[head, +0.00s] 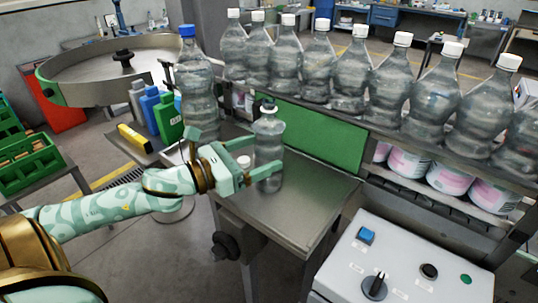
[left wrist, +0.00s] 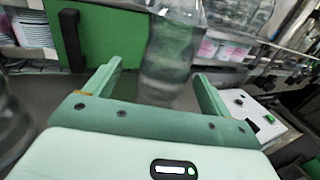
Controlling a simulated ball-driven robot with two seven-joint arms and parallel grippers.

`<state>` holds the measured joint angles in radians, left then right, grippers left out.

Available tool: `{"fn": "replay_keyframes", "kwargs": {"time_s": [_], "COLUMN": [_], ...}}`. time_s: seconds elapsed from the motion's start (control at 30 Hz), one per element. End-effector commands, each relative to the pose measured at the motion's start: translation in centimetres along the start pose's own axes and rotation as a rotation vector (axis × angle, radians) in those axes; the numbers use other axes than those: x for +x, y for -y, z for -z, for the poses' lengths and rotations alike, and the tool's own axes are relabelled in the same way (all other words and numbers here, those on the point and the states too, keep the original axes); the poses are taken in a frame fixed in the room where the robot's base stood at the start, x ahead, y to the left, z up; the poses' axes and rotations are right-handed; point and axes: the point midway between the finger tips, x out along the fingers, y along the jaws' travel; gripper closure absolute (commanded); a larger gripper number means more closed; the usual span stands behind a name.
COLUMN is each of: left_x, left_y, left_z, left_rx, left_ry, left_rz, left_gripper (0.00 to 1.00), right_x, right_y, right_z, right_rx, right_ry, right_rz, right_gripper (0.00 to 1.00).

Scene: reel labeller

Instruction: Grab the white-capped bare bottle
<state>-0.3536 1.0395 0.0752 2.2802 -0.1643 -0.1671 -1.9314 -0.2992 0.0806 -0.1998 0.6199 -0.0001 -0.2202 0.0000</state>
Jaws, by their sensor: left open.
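In the left wrist view the clear bottle body (left wrist: 168,62) shows between the spread fingers (left wrist: 157,82). Several large clear bottles with white caps (head: 363,72) stand in a row on the raised shelf behind. My right gripper is not in view.
A blue-capped clear bottle (head: 195,85) stands left of the gripper, near blue, grey and green flasks (head: 168,120). A green panel (head: 310,135) stands behind the metal table (head: 290,205). A control box (head: 400,265) is at front right. The table's front is clear.

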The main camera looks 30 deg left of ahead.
Motion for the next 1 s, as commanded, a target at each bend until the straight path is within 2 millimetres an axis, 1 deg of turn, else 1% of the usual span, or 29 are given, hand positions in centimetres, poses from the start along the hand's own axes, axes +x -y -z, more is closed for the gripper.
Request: {"fn": "replay_keyframes", "kwargs": {"time_s": [0.2,0.33,0.47,0.67,0.77,0.8,0.87,0.9,0.93,1.0], "left_x": [2.8,4.1,4.6,4.6,4.6,4.6,4.6,4.6,4.6,4.6], "left_y": [0.4,0.4,0.5,0.5,0.5,0.5,0.5,0.5,0.5,0.5], "left_z": [0.9,0.9,0.9,1.0,1.0,1.0,1.0,1.0,0.9,0.9], "left_rx": [0.0,0.0,0.0,0.0,0.0,0.0,0.0,0.0,0.001,0.0], "left_ry": [0.004,0.003,0.001,-0.001,0.0,0.0,0.0,0.0,0.002,0.002], "left_rz": [0.0,0.0,0.001,0.001,0.001,0.001,0.001,0.001,0.001,0.001], "left_gripper": [0.17,0.17,0.17,0.17,0.42,0.53,0.69,0.81,0.83,0.82], "right_x": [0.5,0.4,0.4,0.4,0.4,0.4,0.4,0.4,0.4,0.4], "right_y": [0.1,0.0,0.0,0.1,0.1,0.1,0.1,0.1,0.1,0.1], "right_z": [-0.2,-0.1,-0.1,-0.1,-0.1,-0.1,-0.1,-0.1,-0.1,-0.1], "right_rx": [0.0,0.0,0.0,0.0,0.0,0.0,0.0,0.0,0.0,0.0], "right_ry": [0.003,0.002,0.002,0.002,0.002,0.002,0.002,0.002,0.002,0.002], "right_rz": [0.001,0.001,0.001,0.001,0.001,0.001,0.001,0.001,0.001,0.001], "right_gripper": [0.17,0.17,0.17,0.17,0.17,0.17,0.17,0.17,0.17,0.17]}}
